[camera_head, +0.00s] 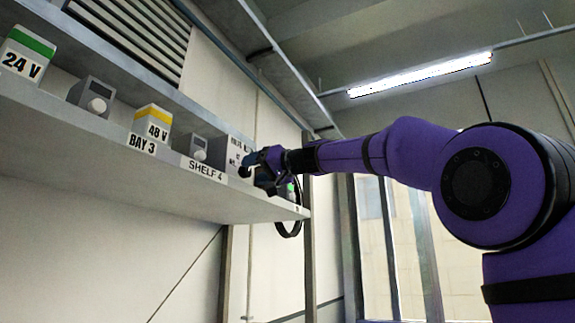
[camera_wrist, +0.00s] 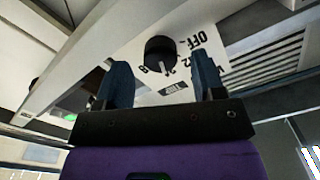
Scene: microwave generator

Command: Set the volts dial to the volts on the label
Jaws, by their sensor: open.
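The black volts dial (camera_wrist: 160,53) shows in the wrist view on a white panel with printed marks, among them "OFF" and "12". My gripper (camera_wrist: 161,66) is open, with one finger on each side of the dial; contact cannot be told. In the head view my gripper (camera_head: 262,167) is at the front of the generator (camera_head: 235,145) at the shelf's right end and hides the dial. A label block reading "24 V" (camera_head: 24,62) with a green band stands at the far left. Another reading "48 V" (camera_head: 156,128) has a yellow band.
Two grey boxes with white round knobs (camera_head: 92,94) (camera_head: 197,147) stand between these things on the long shelf (camera_head: 60,110). Its edge carries "BAY 3" and "SHELF 4" tags. Below the shelf is clear.

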